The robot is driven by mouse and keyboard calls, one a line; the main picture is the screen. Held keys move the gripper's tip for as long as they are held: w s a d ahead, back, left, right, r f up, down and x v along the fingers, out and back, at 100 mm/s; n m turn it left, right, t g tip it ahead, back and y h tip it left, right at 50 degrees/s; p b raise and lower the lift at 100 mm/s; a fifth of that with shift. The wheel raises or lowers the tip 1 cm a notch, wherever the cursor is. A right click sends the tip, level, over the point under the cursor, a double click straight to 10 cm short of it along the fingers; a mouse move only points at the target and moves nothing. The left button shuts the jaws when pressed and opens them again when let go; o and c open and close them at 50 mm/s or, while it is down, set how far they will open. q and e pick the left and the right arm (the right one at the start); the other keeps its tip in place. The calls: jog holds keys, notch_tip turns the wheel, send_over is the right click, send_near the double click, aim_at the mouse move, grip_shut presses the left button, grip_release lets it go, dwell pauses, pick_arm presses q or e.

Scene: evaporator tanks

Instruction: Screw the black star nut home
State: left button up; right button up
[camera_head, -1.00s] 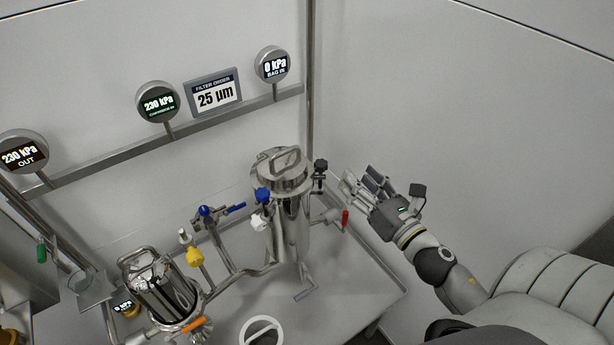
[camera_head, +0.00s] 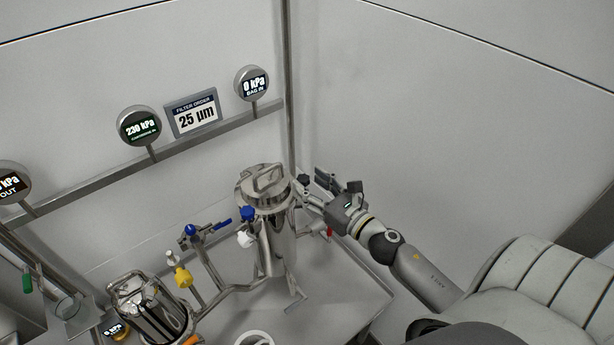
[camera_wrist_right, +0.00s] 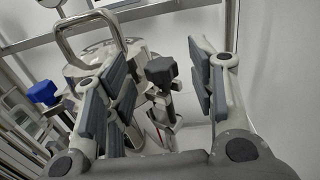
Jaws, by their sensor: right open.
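The black star nut (camera_head: 304,179) sits on the right side of the rim of the steel filter vessel (camera_head: 279,243). In the right wrist view the black nut (camera_wrist_right: 161,71) stands upright on its bolt, between and a little beyond my finger pads. My right gripper (camera_head: 312,186) is at the vessel's right side, its fingers around the nut's place. In the right wrist view my right gripper (camera_wrist_right: 155,85) is open, with gaps between the nut and both fingers. The lower bolt is partly hidden. My left gripper is not in view.
The lid handle (camera_wrist_right: 88,22) rises close to my left-hand finger. A blue star nut (camera_head: 247,213) and a white one (camera_head: 245,239) are on the vessel's near side. A red valve handle (camera_head: 329,232) is below my gripper. A second vessel (camera_head: 148,304) stands at lower left.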

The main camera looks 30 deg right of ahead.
jog(key=shift+w+a, duration=0.1)
jog(key=shift+w, duration=0.8)
jog(key=shift+c, duration=0.2)
jog(key=c, duration=1)
